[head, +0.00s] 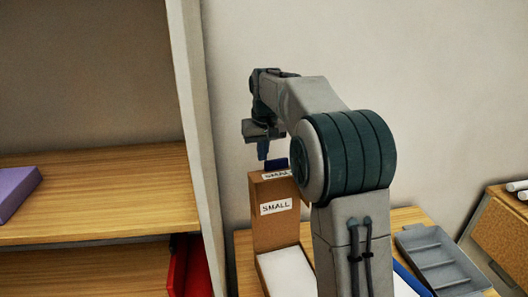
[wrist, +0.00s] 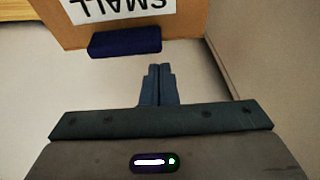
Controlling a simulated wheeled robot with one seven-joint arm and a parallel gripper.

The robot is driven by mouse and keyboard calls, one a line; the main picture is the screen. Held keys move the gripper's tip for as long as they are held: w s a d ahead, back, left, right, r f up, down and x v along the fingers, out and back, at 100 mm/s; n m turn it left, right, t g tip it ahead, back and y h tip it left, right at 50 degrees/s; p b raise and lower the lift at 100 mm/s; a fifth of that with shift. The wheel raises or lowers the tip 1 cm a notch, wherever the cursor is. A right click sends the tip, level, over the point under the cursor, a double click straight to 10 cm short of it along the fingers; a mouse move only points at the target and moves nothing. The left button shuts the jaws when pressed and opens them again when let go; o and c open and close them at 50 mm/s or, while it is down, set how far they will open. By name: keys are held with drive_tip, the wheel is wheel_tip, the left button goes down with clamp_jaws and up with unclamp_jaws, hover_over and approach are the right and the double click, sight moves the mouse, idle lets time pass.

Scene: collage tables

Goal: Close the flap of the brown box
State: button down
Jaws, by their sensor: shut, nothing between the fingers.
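The brown box (head: 270,230) stands on the wooden table in the head view. A brown panel with a white SMALL label rises at its back, and a second SMALL label shows on its narrow top. A white surface lies at the front of the box. I cannot tell for sure which part is the flap. My gripper (head: 263,152) is shut and empty, pointing down just above and behind the panel's top. In the wrist view the closed fingertips (wrist: 159,70) are apart from the brown cardboard (wrist: 195,22). A dark blue block (wrist: 125,40) shows between cardboard and fingertips.
A grey divided tray (head: 440,258) lies on the table at right, past my arm. A wooden shelf (head: 100,195) with a purple object (head: 17,190) and a red bin (head: 190,268) stands at left. A wooden holder with white rolls is at far right.

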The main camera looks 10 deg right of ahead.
drive_tip(key=shift+s+d, duration=0.1)
drive_tip(key=shift+s, duration=0.5)
drive_tip(key=shift+s, duration=0.1)
